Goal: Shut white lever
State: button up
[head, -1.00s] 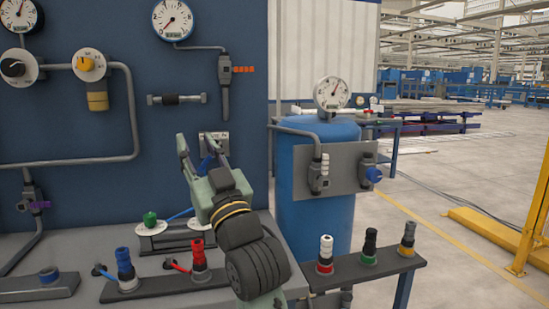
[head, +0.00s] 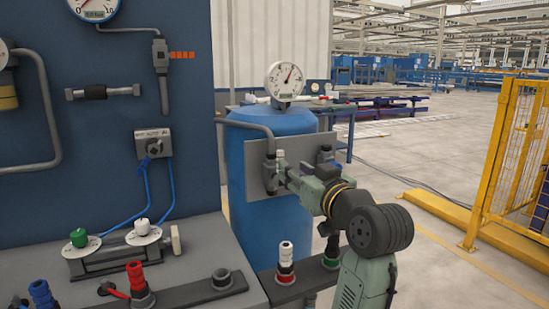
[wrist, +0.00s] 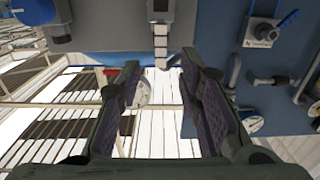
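The white lever (wrist: 161,45) shows in the wrist view as a pale ribbed handle on a dark valve (wrist: 158,10). The valve sits on a grey plate (wrist: 105,37) fixed to the blue tank (head: 262,215). In the head view the lever (head: 281,158) is small and my gripper partly covers its surroundings. My gripper (wrist: 160,72) is open, its two fingers apart on either side of the line to the lever. The lever's end is near the fingertips; contact cannot be told. In the head view my gripper (head: 284,174) is at the plate's left valve.
A second valve with a blue handle (wrist: 58,20) is on the same plate. A gauge (head: 285,80) tops the tank. A white-topped handle (head: 286,262) stands on the low rack below. The blue board (head: 105,140) is at left. Yellow fencing (head: 510,150) stands at right.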

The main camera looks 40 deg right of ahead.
jog(key=p+x, duration=0.1)
jog(key=x, duration=0.7)
jog(key=shift+w+a, duration=0.1)
jog(key=shift+w, duration=0.1)
grip_shut()
dwell(0.5)
